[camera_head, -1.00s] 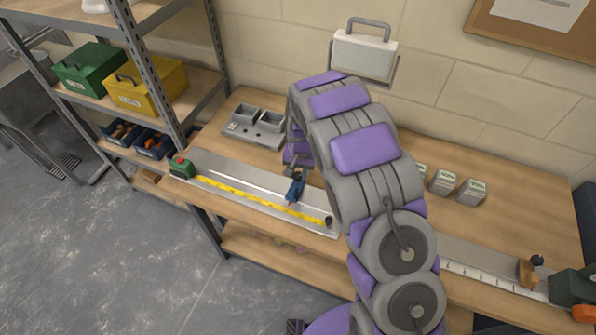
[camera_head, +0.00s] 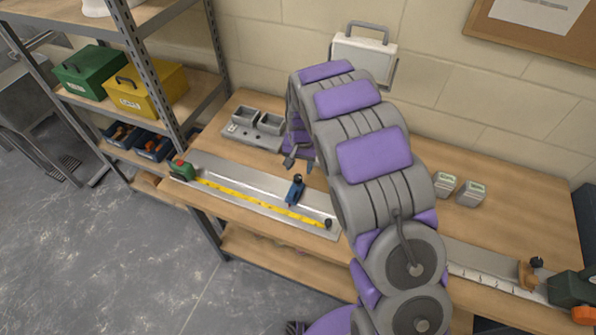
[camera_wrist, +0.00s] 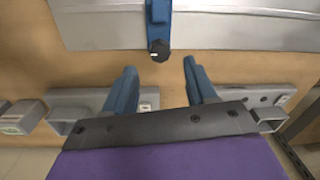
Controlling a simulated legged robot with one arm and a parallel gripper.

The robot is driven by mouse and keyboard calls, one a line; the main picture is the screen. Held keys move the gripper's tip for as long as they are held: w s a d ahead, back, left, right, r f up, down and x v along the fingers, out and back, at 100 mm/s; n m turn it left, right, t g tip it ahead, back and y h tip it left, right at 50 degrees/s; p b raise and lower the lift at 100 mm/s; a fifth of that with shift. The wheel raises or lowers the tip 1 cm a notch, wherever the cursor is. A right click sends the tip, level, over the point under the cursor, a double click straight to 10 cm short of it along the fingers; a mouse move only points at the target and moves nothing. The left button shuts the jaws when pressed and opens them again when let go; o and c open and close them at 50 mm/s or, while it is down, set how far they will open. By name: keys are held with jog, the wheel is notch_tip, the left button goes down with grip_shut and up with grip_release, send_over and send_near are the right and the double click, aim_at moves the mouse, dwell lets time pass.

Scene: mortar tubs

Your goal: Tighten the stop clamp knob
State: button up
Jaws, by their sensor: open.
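The blue stop clamp (camera_head: 295,190) sits across the metal rail plate, beside the yellow tape. Its black knob (camera_head: 298,178) shows on the clamp's end toward the wall. In the wrist view the blue clamp (camera_wrist: 159,14) is at top centre, and its round black knob (camera_wrist: 159,50) carries a small white mark toward the left. My gripper (camera_head: 299,165) is open and empty, a little to the wall side of the clamp. In the wrist view my gripper (camera_wrist: 160,72) has its two blue fingers apart, the knob lying beyond and between their tips. I see no contact with the knob.
A grey tray (camera_head: 255,135) with two square bins stands behind my gripper. The tape measure (camera_head: 181,167) is at the plate's left end. Small boxes (camera_head: 471,193) stand right of my arm. A wooden block with a black knob (camera_head: 537,262) is on the far-right ruler rail.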

aim_at(301, 177)
notch_tip(301, 177, up, 12)
jog(key=shift+d+p, duration=0.3)
dwell(0.4)
jog(key=s+d+r+b, duration=0.1)
jog(key=s+d+r, duration=0.2)
jog(key=s+d, duration=0.35)
jog(key=s+d+r+b, duration=0.2)
jog(key=s+d+r, duration=0.15)
jog(key=s, duration=0.65)
jog(key=s+d+f+n+g+b, duration=0.1)
jog(key=s+d, duration=0.1)
jog(key=s, duration=0.9)
jog(key=s+d+f+b, duration=0.1)
jog(key=s+d+f, duration=0.1)
jog(key=s, duration=1)
jog(key=shift+s+d+n+g+h+b, duration=0.2)
jog(key=shift+d+n+g+h+b, duration=0.15)
jog(key=shift+d, duration=0.35)
jog(key=shift+a, duration=0.1)
